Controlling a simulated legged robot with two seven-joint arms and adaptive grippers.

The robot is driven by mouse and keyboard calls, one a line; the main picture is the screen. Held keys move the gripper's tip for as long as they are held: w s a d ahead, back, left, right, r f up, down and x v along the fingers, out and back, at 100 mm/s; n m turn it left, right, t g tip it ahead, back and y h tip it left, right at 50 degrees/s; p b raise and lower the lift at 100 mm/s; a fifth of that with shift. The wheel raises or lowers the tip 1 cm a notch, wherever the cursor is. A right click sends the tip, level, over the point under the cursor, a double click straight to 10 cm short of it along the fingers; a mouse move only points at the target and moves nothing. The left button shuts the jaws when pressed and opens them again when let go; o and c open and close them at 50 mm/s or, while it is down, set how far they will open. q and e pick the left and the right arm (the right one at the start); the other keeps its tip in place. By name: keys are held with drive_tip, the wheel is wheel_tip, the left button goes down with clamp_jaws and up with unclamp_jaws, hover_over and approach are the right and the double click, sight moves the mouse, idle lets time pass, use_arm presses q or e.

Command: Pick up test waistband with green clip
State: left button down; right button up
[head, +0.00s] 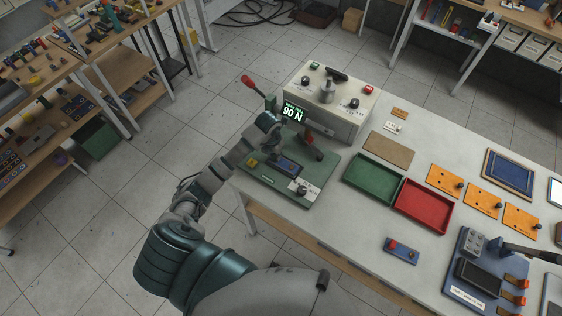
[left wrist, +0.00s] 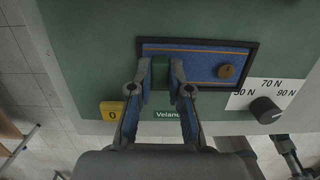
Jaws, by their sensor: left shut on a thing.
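The blue waistband (left wrist: 206,66), with an orange stripe and a round brass button, lies in a dark frame on the green test fixture (left wrist: 90,50). In the head view the waistband (head: 287,166) shows small on the fixture (head: 262,184), partly covered by my arm. A green clip (left wrist: 161,74) sits at the waistband's left part in the left wrist view. My left gripper (left wrist: 161,70) is shut on the green clip, one finger on each side. In the head view the left gripper (head: 275,146) is over the fixture, its fingertips hard to make out. My right gripper is not in view.
A green tray (head: 373,178) and red tray (head: 423,205) stand empty to the right, with orange plates (head: 444,179) beyond.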

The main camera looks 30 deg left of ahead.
use_arm(q)
drive_tip(key=shift+s+a+f, duration=0.1)
drive_tip(key=shift+a+f, duration=0.05)
drive_tip(key=shift+a, duration=0.1)
drive_tip(key=shift+d+r, duration=0.3)
drive_tip(key=shift+r, duration=0.1)
wheel_tip(320, 180, up, 3)
drive_tip(key=shift+a+b, duration=0.1)
drive_tip(key=shift+b, duration=0.55)
drive_tip(key=s+d+r+b, duration=0.1)
drive_tip(key=s+d+b, duration=0.1)
drive_tip(key=s+d, duration=0.7)
drive_tip(key=shift+s+d+r, duration=0.2)
drive_tip(key=shift+s+d, duration=0.2)
drive_tip(key=shift+s, duration=1.4)
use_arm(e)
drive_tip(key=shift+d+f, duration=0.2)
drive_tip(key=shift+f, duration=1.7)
